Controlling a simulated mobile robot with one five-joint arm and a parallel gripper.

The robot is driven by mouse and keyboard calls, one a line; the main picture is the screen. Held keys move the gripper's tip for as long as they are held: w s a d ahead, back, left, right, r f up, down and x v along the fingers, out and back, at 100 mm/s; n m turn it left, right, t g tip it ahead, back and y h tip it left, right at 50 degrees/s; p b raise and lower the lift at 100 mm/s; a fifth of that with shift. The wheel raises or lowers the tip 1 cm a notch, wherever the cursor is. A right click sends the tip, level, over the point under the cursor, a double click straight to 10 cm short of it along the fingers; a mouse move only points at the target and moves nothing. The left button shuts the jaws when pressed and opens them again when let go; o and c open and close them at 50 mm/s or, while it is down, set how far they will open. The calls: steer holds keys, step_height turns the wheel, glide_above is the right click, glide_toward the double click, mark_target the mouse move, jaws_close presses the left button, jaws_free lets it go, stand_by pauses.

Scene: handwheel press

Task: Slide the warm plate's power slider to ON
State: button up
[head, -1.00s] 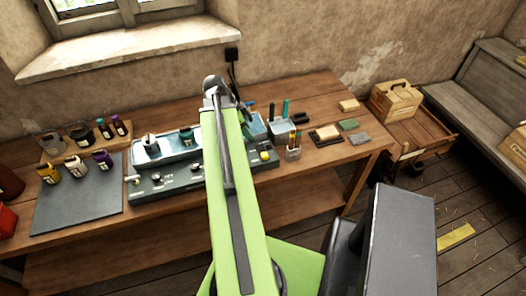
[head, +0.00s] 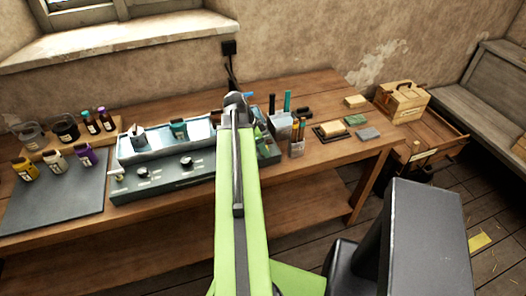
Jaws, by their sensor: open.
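The warm plate (head: 160,180) appears to be the long grey-blue unit on the wooden bench, with a pale top tray and dark knobs on its sloped front. A small pale control (head: 117,174) sits at its left end. I cannot make out which control is the power slider, or its position. My green arm reaches forward over the unit's right part and hides some of its front panel. The arm's grey end joint shows above the back of the unit. My gripper is hidden beyond that joint.
A dark mat (head: 60,205) with several small bottles lies left of the unit. A pen holder (head: 297,147) and a small tray (head: 330,131) stand to its right. A wooden box (head: 402,102) sits farther right. The wall and window sill are behind the bench.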

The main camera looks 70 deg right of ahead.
jaws_close()
stand_by(0.3)
stand_by(1.2)
